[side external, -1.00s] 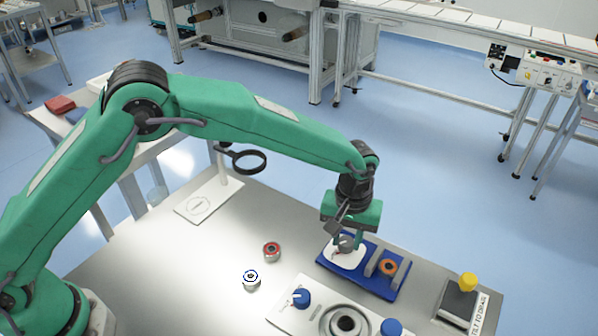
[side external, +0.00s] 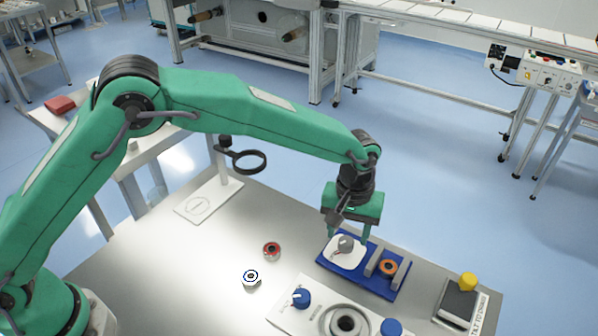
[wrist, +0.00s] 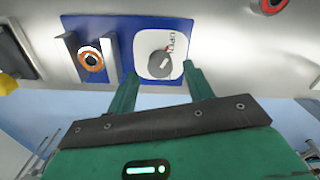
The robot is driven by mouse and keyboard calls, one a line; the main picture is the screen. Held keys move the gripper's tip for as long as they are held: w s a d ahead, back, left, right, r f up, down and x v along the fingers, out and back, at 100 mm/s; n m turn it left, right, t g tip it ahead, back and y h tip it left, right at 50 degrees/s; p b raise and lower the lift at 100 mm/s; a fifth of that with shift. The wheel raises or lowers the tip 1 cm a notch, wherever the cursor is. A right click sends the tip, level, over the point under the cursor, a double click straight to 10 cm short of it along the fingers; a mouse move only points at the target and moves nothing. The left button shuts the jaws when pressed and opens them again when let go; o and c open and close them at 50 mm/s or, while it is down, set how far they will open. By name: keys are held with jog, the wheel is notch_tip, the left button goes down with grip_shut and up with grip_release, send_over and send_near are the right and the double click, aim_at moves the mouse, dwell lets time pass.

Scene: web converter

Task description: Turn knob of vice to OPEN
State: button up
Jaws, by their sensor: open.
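The vice is a blue base (side external: 330,262) with upright grey jaws (side external: 373,265) around an orange ring-shaped part (side external: 388,267). Its grey knob (side external: 346,243) sits on a white plate (side external: 336,256). In the wrist view the knob (wrist: 160,64) carries a pale pointer line slanting toward the upper right, near small lettering and a red mark; the lettering is too small to read surely. My gripper (side external: 350,237) is open above the knob, fingers spread and empty. In the wrist view its fingertips (wrist: 161,72) lie on either side below the knob, apparently not touching it.
A control panel with blue knobs (side external: 301,298) stands in front of the vice. A red-topped part (side external: 272,251) and a white part (side external: 251,278) lie left. A magnifier stand (side external: 224,185) stands behind them.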

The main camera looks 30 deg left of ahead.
aim_at(343, 239)
jog(key=shift+r, duration=2.95)
jog(key=s+a+r+m+t, duration=0.1)
jog(key=s+a+r, duration=0.3)
jog(key=a+r, duration=0.45)
jog(key=s+a+r+m+t, duration=0.1)
jog(key=s+a+r+t, duration=0.15)
jog(key=a+r, duration=0.6)
jog(key=s+a+f+m+t, duration=0.1)
jog(key=s+a+f+t, duration=0.1)
jog(key=s+a, duration=1.2)
jog(key=s+f, duration=0.1)
jog(key=s, duration=0.2)
jog(key=shift+s+a, duration=0.3)
jog(key=shift+a, duration=0.1)
